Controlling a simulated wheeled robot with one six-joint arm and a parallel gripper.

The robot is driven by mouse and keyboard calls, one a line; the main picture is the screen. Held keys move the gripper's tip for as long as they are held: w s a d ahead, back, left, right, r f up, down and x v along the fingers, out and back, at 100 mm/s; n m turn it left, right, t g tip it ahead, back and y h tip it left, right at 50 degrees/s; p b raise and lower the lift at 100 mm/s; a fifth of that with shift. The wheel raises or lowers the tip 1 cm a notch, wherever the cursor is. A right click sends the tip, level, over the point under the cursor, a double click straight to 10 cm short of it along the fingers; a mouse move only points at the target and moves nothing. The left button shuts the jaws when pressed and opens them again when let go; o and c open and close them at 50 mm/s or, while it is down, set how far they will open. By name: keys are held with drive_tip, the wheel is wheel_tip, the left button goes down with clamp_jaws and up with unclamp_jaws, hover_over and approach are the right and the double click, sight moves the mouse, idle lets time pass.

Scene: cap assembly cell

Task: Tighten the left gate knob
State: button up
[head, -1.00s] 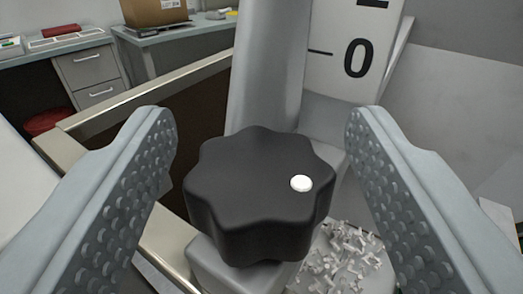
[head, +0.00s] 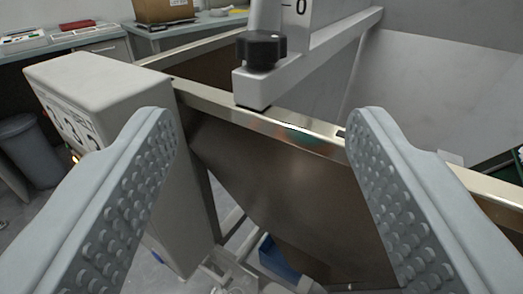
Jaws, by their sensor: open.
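The black lobed gate knob (head: 261,50) sits on a grey bracket (head: 290,72) at the top centre of the head view, above the hopper's rim. My gripper (head: 260,135) is open and empty. Its two studded fingers stand wide apart at left and right, nearer to me and lower than the knob, with clear space between them and it.
A brown metal hopper (head: 275,185) with a bright rim fills the middle. A beige box housing (head: 110,95) stands at its left, close to the left finger. A grey bin (head: 35,150) is on the floor. Benches with a cardboard box (head: 163,9) are behind.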

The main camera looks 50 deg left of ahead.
drive_tip(key=shift+v, duration=1.1)
drive_tip(key=s+a+r+m+t+h, duration=0.3)
drive_tip(key=s+a+r+t+h, duration=0.15)
drive_tip(key=r, duration=0.35)
drive_tip(key=s+a+r+m+t+h, duration=0.2)
drive_tip(key=s+a+r+t+h, duration=0.15)
drive_tip(key=r+h, duration=0.35)
drive_tip(key=s+a+f+m+g+h, duration=0.1)
drive_tip(key=s+a+f+m, duration=0.1)
drive_tip(key=s, duration=0.7)
drive_tip(key=s+a+f+m+g, duration=0.1)
drive_tip(key=s+a+f+m, duration=0.1)
drive_tip(key=s, duration=0.7)
drive_tip(key=shift+a+g+h, duration=0.2)
drive_tip(key=shift+g+h, duration=0.15)
drive_tip(key=shift+g, duration=0.05)
